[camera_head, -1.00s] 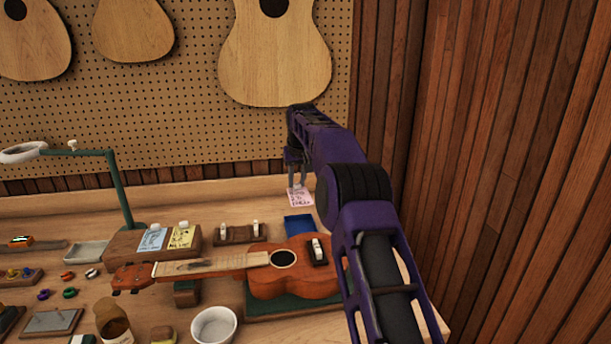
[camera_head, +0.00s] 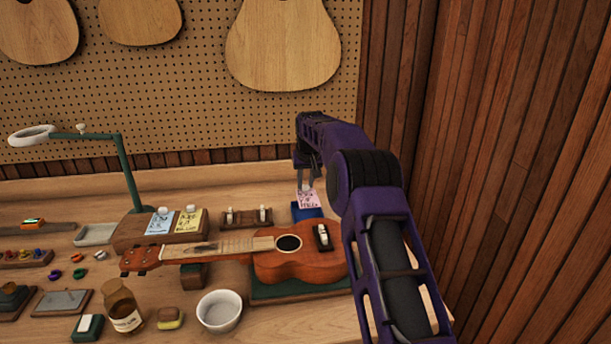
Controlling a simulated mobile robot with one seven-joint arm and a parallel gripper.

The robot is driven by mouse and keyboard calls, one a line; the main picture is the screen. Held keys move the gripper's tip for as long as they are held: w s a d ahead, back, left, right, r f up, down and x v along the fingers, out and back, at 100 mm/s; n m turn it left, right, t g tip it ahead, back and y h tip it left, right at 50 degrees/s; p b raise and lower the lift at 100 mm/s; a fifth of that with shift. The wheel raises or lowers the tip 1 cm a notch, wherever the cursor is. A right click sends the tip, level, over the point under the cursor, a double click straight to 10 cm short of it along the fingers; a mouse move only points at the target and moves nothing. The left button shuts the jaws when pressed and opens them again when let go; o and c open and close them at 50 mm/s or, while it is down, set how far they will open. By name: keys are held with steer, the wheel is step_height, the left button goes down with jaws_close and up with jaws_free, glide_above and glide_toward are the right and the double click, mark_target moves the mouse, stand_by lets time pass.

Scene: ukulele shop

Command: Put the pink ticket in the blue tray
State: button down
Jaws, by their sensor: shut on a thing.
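The pink ticket (camera_head: 309,199) has dark writing on it. My gripper (camera_head: 305,187) is shut on its upper edge, and the ticket hangs tilted below the fingers. The blue tray (camera_head: 307,214) lies on the bench behind the ukulele body. In the picture the ticket overlaps the tray's back part, so only the front part of the tray shows. I cannot tell whether the ticket touches the tray.
A ukulele (camera_head: 291,259) lies in front of the tray. A wooden block with a blue ticket (camera_head: 161,222) and a yellow ticket (camera_head: 188,221) stands to the left.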

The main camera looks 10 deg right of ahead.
mark_target(306, 210)
steer(key=shift+f+b, duration=1.4)
steer(key=shift+f, duration=2)
steer(key=shift+c, duration=1.5)
jaws_free()
steer(key=shift+r, duration=0.1)
steer(key=shift+r+p, duration=1.8)
steer(key=shift+r, duration=1.6)
